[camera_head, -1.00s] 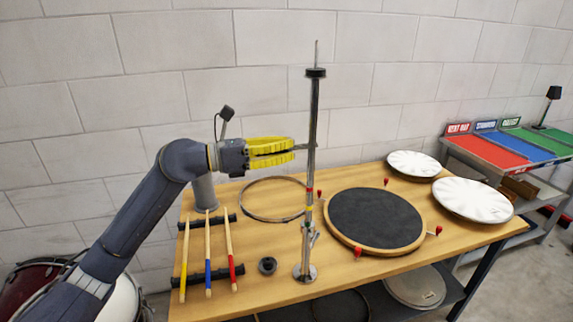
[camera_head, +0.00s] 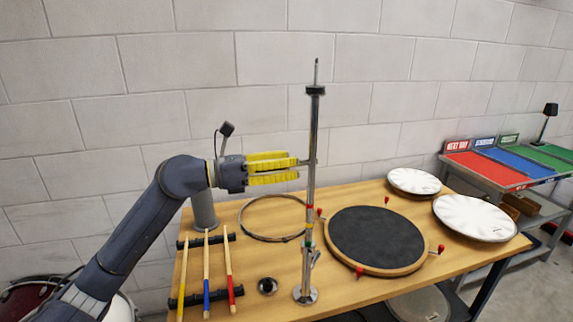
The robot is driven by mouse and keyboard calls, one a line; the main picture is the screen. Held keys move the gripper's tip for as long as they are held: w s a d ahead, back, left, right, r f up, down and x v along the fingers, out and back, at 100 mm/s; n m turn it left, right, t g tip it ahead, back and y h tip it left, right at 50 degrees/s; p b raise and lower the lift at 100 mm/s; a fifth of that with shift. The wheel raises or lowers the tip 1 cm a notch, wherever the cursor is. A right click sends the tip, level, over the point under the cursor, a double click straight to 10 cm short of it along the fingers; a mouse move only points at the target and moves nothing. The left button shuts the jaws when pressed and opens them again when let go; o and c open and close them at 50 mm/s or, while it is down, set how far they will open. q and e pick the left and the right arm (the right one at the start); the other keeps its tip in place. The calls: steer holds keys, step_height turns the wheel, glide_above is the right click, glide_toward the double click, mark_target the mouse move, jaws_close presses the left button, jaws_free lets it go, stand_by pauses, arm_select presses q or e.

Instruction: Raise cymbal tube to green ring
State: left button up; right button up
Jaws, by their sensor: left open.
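The cymbal stand's upright tube (camera_head: 313,130) is a slim chrome pole with a dark collar near its top. It stands on a round base on the bench. Coloured rings sit on its lower part: a red ring (camera_head: 309,206) and a green ring (camera_head: 308,226) below it. My left gripper (camera_head: 303,168) has yellow fingers, is open and points right at the tube. Its tips reach the tube at mid-height; I cannot tell whether the tube lies between them. My right gripper is not in view.
A dark practice pad (camera_head: 375,240) with red lugs lies right of the stand. Three drumsticks (camera_head: 206,272) rest on black holders at left. A metal hoop (camera_head: 272,217) lies behind the stand, and a small dark ring (camera_head: 267,286) in front.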

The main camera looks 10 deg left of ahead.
arm_select(q)
steer(key=shift+a, duration=0.1)
steer(key=v, duration=1.1)
steer(key=shift+s+a, duration=0.25)
steer(key=shift+a, duration=0.1)
steer(key=shift+d, duration=0.15)
